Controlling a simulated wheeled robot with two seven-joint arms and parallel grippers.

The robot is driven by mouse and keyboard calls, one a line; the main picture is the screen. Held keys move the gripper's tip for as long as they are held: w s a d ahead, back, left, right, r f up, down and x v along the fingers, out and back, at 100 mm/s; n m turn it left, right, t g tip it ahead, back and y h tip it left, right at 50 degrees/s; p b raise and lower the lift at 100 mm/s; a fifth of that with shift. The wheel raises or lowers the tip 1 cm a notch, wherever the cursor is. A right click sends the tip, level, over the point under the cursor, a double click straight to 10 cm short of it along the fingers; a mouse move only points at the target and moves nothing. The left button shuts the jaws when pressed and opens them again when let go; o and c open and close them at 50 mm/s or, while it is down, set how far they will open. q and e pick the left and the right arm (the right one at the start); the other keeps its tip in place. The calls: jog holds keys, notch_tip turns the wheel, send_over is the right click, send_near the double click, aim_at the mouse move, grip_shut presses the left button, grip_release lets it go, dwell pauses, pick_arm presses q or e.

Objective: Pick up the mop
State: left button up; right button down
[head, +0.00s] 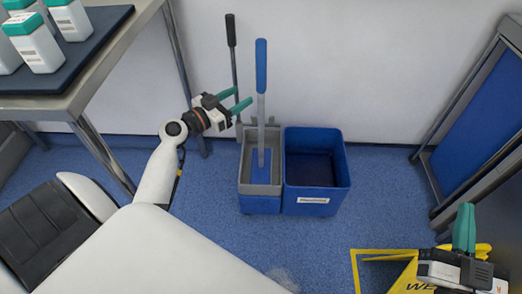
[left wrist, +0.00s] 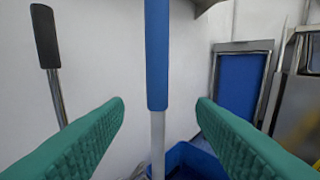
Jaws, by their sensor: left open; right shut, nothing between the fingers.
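The mop (head: 261,66) stands upright, with a blue grip on a grey pole, its lower end in the grey bucket (head: 244,170) by the wall. My left gripper (head: 243,98) is open, its green fingers pointing at the pole from the left. In the left wrist view, the blue grip of the mop (left wrist: 157,55) shows between the two fingertips of the left gripper (left wrist: 160,103), touching neither; its depth relative to the tips is unclear. My right gripper (head: 464,208) is shut and empty at the lower right, far from the mop.
A black-handled pole (head: 231,35) stands behind the mop, left of it. A blue bin (head: 318,197) adjoins the bucket. A metal table (head: 120,45) with white bottles is at upper left. A yellow sign (head: 362,268) lies lower right; blue floor between is clear.

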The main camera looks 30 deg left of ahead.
aim_at(257, 83)
pick_arm(q)
jog(key=x, duration=0.4)
jog(key=shift+a+x, duration=0.2)
jog(key=shift+x, duration=2.5)
jog(key=shift+r, duration=0.1)
jog(key=shift+c, duration=0.2)
jog(key=c, duration=0.9)
jog(key=shift+r, duration=0.1)
grip_shut()
jog(key=shift+r, duration=0.15)
